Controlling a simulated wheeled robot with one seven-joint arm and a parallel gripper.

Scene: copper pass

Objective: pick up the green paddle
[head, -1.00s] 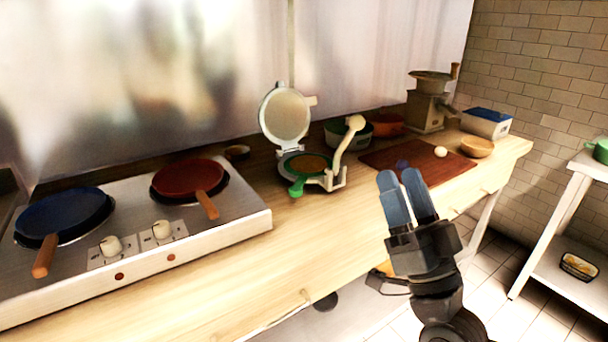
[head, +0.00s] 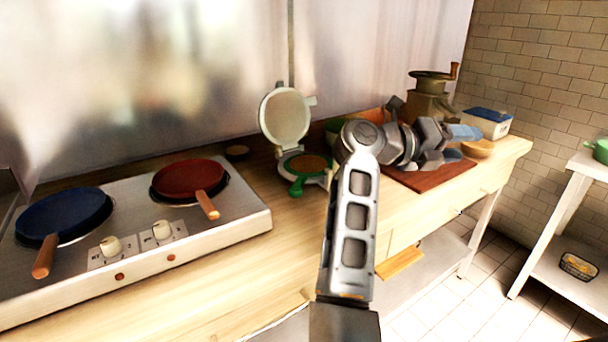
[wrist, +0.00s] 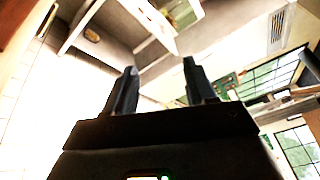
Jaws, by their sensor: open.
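The green paddle (head: 296,189) shows in the head view at the open press (head: 285,117). Its green handle points toward the counter's front edge, and a brown-orange round surface lies inside its green rim on the lower plate. My gripper (head: 461,142) is to the right of the press, over the dark red board, with its blue fingers pointing right, away from the paddle. In the wrist view my gripper (wrist: 160,80) is open and empty, with its fingers apart. The paddle does not show there. My arm hides the press's right side and lever.
A blue pan (head: 64,216) and a red pan (head: 187,180) sit on the hob at left. The dark red board (head: 436,178), a grinder (head: 430,103), a wooden bowl (head: 478,149) and a blue-lidded box (head: 487,122) are at right. Counter in front of the press is clear.

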